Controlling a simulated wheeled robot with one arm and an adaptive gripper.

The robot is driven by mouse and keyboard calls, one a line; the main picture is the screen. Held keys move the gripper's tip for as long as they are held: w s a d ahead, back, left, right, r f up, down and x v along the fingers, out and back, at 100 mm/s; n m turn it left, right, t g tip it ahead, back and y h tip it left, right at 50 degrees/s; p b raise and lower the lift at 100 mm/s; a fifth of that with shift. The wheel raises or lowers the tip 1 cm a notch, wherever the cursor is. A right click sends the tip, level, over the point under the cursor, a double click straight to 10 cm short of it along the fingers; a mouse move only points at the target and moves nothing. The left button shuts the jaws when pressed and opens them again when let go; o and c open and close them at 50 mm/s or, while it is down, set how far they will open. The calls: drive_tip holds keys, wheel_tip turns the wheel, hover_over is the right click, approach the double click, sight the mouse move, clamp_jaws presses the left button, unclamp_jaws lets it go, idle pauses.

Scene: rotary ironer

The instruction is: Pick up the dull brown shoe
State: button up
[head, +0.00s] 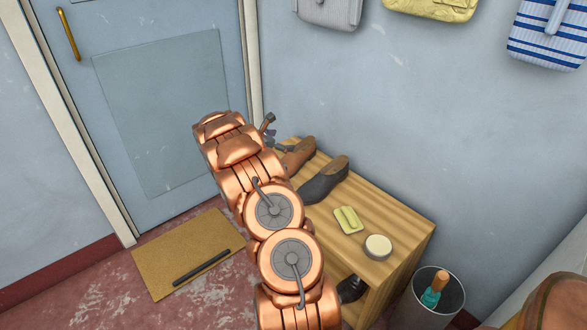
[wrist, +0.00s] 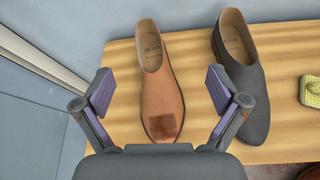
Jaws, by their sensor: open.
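The brown shoe (wrist: 160,85) lies on the wooden bench top, toe toward my gripper in the wrist view, with a darker patch on its toe. It also shows in the head view (head: 298,155), partly hidden behind my arm. My gripper (wrist: 160,92) is open, with one finger on each side of the shoe.
The wooden bench (head: 400,229) also bears a yellow-green sponge or block (head: 348,220) and a round tin (head: 378,247). A door (head: 150,100) and wall border the bench. A mat (head: 165,262) lies on the floor.

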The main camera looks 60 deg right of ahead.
sight(297, 150)
drive_tip(key=d+f+n, duration=0.1)
drive_tip(key=f, duration=0.2)
drive_tip(key=w+d+f+b, duration=0.1)
drive_tip(key=d+f, duration=0.1)
drive_tip(key=f, duration=0.1)
drive_tip(key=d+f+n+b, duration=0.1)
drive_tip(key=f, duration=0.2)
drive_tip(key=shift+w+d+n+t+h, duration=0.2)
drive_tip(key=shift+n+t+h, duration=0.1)
drive_tip(key=shift+t, duration=0.1)
drive_tip(key=shift+b+x, duration=0.7)
drive_tip(key=shift+x, duration=2.9)
drive_tip(key=shift+w+d, duration=0.1)
drive_tip(key=shift+d, duration=0.2)
drive_tip(key=c, duration=1.5)
drive_tip(key=shift+c, duration=0.4)
drive_tip(key=shift+r, duration=0.1)
